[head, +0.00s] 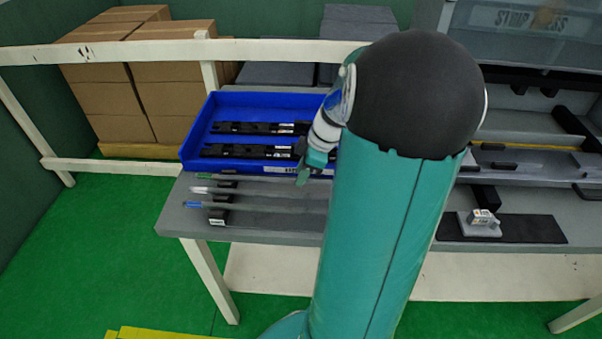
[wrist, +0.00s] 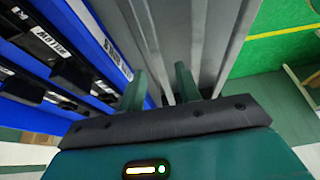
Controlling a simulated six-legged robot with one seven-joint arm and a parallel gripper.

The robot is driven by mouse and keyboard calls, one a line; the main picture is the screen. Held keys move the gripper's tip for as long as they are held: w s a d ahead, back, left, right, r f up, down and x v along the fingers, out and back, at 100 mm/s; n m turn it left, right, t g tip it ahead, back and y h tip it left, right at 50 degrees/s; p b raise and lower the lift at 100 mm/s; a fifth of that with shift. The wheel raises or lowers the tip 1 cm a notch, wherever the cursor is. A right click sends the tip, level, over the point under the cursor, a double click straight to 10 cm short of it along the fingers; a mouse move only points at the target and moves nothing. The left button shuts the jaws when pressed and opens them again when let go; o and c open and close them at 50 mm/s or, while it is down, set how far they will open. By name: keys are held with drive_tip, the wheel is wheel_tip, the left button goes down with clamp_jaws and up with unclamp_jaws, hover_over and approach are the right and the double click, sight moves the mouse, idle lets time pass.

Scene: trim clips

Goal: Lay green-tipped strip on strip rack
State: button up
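The green-tipped strip (head: 250,178) is a thin grey strip at the back of a row of three, just in front of the blue tray. Its green end points left. It lies across the black strip rack (head: 218,216), and I cannot tell whether it touches it. My gripper (head: 304,176) is low over the right part of this strip, partly hidden by my arm. In the wrist view, my gripper (wrist: 160,84) has its fingers apart, with a grey strip (wrist: 150,45) running between or below them. The coloured tips are out of the wrist view.
A white-tipped strip (head: 245,191) and a blue-tipped strip (head: 250,206) lie in front. The blue tray (head: 187,147) with black parts stands behind. A small clip on a grey block (head: 481,222) sits at the right. My arm hides the middle of the bench.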

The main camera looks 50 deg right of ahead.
drive_tip(key=v, duration=1.1)
drive_tip(key=shift+r, duration=0.1)
